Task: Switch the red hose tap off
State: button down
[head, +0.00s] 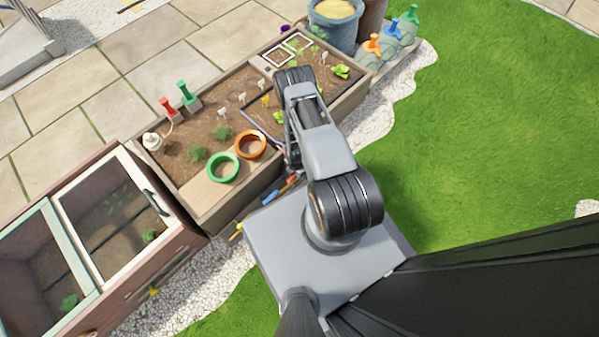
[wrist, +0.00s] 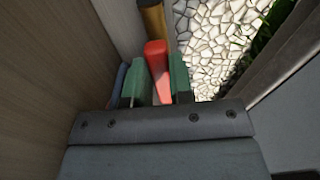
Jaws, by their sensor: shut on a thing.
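The red hose tap (head: 168,106) stands on the far-left edge of the planter bed, beside a green tap (head: 187,93). Nothing of mine touches it. My gripper (wrist: 157,88) is down by the near side of the bed, well to the right of the red tap. Its green finger pads are shut on a red tool handle (wrist: 157,62); that handle also shows at the bed's near side in the head view (head: 292,179). My arm hides most of the gripper in the head view. Which way the tap is set is too small to tell.
A blue tool handle (head: 270,193) is beside the red one. A cold frame (head: 110,215) stands left; lawn (head: 470,130) is clear on the right.

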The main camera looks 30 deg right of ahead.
jog(key=shift+w, duration=0.1)
dwell(0.4)
jog(key=c, duration=1)
grip_release()
notch_tip(320, 180, up, 14)
jog(key=p, duration=0.6)
jog(key=shift+f, duration=0.1)
